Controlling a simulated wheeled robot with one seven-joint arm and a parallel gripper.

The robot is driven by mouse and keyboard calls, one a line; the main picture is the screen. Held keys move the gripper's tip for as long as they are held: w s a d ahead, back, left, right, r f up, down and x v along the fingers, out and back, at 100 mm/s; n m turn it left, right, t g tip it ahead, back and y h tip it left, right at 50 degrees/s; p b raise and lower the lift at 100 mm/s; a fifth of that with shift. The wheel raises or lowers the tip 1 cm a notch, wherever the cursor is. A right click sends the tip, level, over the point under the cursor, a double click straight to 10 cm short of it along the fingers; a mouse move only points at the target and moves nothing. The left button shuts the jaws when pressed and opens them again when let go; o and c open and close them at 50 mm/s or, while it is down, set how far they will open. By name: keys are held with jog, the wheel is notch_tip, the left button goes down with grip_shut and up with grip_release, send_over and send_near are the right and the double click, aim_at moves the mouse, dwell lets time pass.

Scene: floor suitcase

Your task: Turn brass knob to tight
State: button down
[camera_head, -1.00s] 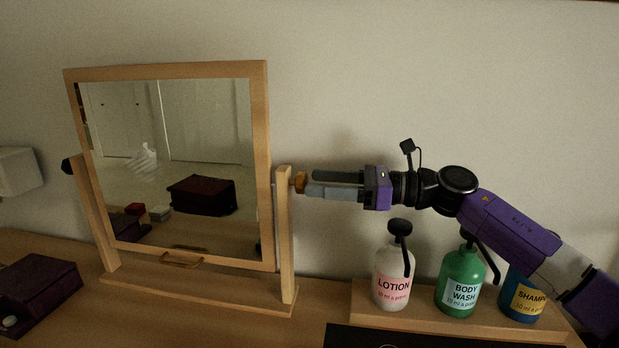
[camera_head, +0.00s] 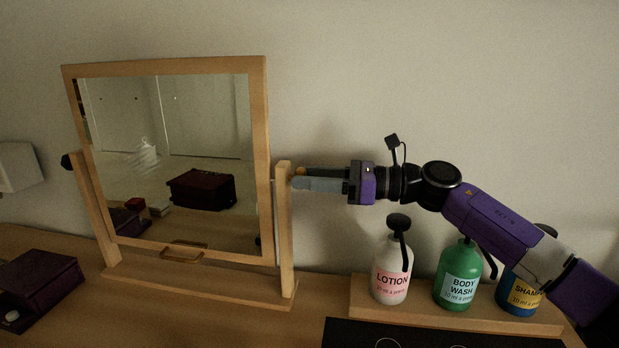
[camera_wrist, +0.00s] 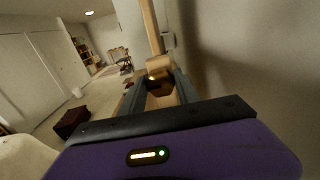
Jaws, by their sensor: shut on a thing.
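The brass knob (camera_head: 299,171) sits on the outer side of the right wooden post (camera_head: 285,225) of the tilting mirror (camera_head: 170,160). My gripper (camera_head: 302,178) reaches in from the right and is shut on the knob, its fingers nearly level. The fingers hide most of the knob in the head view. In the wrist view the knob (camera_wrist: 159,72) shows between the fingertips, in front of the post. The mirror stands tilted in its wooden frame. A dark knob (camera_head: 67,162) is on the left post.
Below my arm, a lotion bottle (camera_head: 391,272), a green body wash bottle (camera_head: 457,280) and a blue shampoo bottle (camera_head: 517,296) stand on a wooden riser (camera_head: 420,319). A dark box (camera_head: 40,285) is at the left. The wall is close behind.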

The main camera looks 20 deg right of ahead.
jog(key=shift+w+d+f+m+p, duration=0.1)
jog(key=shift+m+p, duration=1.55)
jog(key=shift+m, duration=2.6)
jog(key=shift+w+d+m+p, duration=0.1)
jog(key=shift+m+p, duration=1.5)
jog(key=shift+m, duration=2.65)
jog(key=shift+f+m, duration=0.1)
jog(key=shift+m, duration=0.2)
jog(key=c, duration=0.9)
grip_release()
